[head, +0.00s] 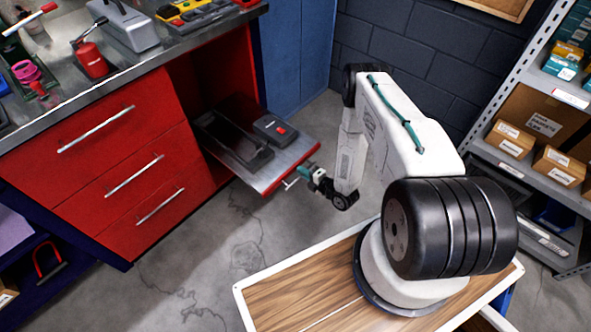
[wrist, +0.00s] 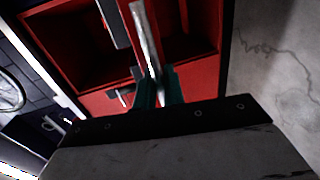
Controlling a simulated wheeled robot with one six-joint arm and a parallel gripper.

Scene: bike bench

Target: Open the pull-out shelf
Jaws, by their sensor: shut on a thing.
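The pull-out shelf (head: 284,170) sticks well out of the open bay of the red cabinet, past its front. A tray-like dark item (head: 236,140) and a dark case with a red spot (head: 275,128) lie on it. My gripper (head: 301,178) is at the shelf's front edge, shut on its bar handle (head: 289,185). In the wrist view my gripper's teal fingers (wrist: 160,88) close around a pale metal bar (wrist: 145,35), with the red bay behind. The exact contact is partly hidden by the fingers.
The red cabinet has several drawers (head: 135,175) with bar handles, left of the bay. Its worktop (head: 90,90) carries tools and a grey box. Bare floor (head: 215,245) lies in front. A storage rack (head: 530,170) stands at right, blue lockers (head: 290,50) behind.

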